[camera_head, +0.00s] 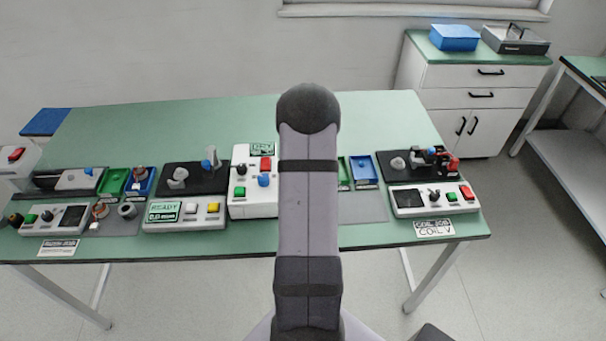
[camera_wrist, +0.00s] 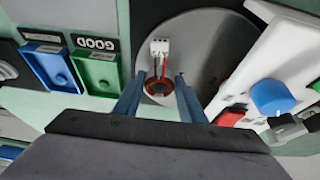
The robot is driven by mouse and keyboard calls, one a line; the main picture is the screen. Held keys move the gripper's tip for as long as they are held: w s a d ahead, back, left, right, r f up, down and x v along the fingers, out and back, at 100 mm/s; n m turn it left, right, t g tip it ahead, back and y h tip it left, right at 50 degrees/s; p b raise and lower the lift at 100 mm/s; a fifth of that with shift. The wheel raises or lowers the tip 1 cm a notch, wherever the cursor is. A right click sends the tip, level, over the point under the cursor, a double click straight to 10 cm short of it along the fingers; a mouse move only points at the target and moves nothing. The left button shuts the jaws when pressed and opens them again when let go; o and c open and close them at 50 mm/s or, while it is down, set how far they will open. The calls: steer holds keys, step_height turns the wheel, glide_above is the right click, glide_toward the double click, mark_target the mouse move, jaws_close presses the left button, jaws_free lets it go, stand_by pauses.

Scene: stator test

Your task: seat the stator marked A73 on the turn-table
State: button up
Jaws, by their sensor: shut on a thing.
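In the wrist view, a stator (camera_wrist: 158,91) shows as a copper-coloured ring with red wires leading to a white connector (camera_wrist: 160,47). The two blue fingers of my gripper (camera_wrist: 160,80) are shut on it, one on each side. The stator is over the round grey turn-table disc (camera_wrist: 208,50); I cannot tell whether it touches the disc. No A73 mark is legible on it. In the head view my arm hides the gripper, this stator and the turn-table.
A white control box with a blue knob (camera_wrist: 272,97) and a red button (camera_wrist: 230,117) stands close to the right of the disc. A green tray (camera_wrist: 97,72) by a GOOD label and a blue tray (camera_wrist: 50,66) lie to the left. Another test station (camera_head: 405,200) stands at the table's right.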

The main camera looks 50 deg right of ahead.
steer(key=shift+f, duration=0.1)
steer(key=o, duration=1.2)
steer(key=shift+o, duration=0.2)
steer(key=shift+b+v, duration=0.95)
steer(key=shift+v, duration=2.75)
